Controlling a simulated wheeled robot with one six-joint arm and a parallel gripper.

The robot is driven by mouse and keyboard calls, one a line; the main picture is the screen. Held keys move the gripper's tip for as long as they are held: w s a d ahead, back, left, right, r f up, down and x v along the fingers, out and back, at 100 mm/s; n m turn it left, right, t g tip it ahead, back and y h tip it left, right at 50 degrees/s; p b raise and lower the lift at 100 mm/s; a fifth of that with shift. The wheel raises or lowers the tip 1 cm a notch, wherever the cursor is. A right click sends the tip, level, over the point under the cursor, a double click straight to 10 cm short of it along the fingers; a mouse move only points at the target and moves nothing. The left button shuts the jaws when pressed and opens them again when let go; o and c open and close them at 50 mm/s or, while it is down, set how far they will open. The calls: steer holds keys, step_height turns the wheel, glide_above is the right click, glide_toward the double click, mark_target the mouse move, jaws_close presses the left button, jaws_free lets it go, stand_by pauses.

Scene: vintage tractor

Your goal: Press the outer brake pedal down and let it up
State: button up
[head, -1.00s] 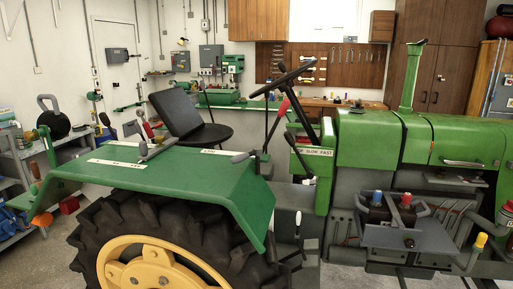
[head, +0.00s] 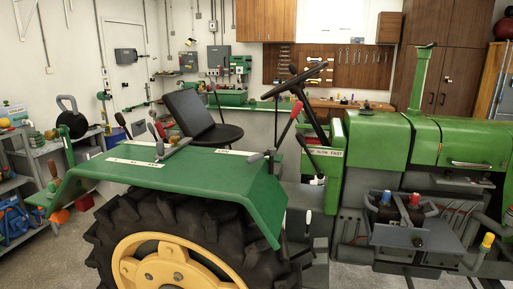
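The green vintage tractor stands side-on, with its green fender (head: 165,185) and large rear tyre (head: 110,235) nearest me. Between the fender and the green bonnet (head: 378,142) is the footwell. Low there, a lever with a white knob (head: 308,217) stands upright, and small dark parts (head: 302,254) show below it. I cannot tell which of these, if any, is the outer brake pedal. The steering wheel (head: 294,80) and a red-handled lever (head: 292,118) are above. My gripper is not in view.
The black seat (head: 200,118) is behind the fender. A grey tray with a battery-like unit (head: 410,232) juts from the tractor's side at right. A shelf with tools (head: 50,165) stands at left. Some grey floor (head: 55,262) is clear at lower left.

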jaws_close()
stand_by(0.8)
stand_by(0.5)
